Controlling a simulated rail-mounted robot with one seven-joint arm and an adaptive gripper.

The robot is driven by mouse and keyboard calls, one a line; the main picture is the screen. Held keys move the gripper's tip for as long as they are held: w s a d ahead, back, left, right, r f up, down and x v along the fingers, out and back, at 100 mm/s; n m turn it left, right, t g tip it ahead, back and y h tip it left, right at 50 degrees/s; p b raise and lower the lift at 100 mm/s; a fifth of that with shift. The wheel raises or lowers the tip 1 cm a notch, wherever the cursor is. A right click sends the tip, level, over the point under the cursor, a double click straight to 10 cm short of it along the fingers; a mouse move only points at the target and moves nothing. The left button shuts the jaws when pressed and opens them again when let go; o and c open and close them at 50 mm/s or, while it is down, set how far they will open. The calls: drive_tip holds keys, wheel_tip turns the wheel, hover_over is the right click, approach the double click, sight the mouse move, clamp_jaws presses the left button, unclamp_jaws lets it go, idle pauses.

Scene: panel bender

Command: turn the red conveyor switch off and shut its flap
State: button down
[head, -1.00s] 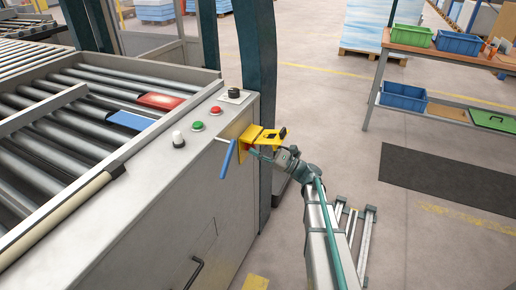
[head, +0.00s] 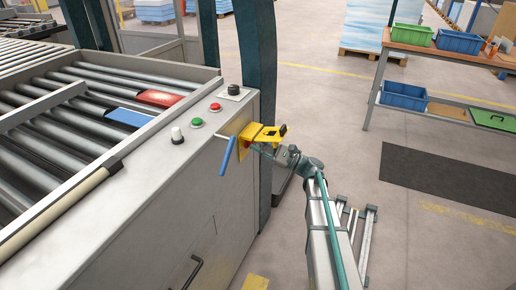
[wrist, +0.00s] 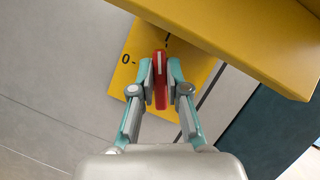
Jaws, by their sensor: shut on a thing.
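The red conveyor switch (wrist: 161,92) sits on a yellow plate (wrist: 122,78) on the machine's side. Its handle stands upright in the wrist view, its white line toward the mark at the plate's top; the "0" is to the left. My gripper (wrist: 160,70) is shut on the handle, a teal finger on each side. The yellow flap (wrist: 240,35) is open and sticks out above the switch and my gripper; the flap (head: 268,131) also shows in the head view. There, my gripper (head: 258,147) is under the flap and the switch is mostly hidden.
A blue-handled lever (head: 227,156) sticks out just left of the yellow plate. Green (head: 197,122) and red (head: 215,107) buttons and a black knob (head: 234,90) are on the machine's top. A shelf table (head: 440,55) stands at the right.

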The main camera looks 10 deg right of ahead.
drive_tip(key=n+g+b, duration=0.1)
drive_tip(key=n, duration=0.4)
drive_tip(key=n+g+h+b, duration=0.1)
drive_tip(key=n+g+b, duration=0.1)
drive_tip(key=n, duration=0.2)
drive_tip(key=n+g+h+b, duration=0.1)
drive_tip(key=n+g+b, duration=0.1)
drive_tip(key=n, duration=0.3)
drive_tip(key=shift+a+f+n, duration=0.1)
drive_tip(key=shift+f+n, duration=0.1)
drive_tip(key=shift+n, duration=0.1)
drive_tip(key=c, duration=1.2)
unclamp_jaws()
drive_tip(key=shift+o, duration=0.2)
drive_tip(key=shift+s, duration=0.1)
drive_tip(key=v, duration=1.2)
drive_tip(key=shift+r, duration=0.25)
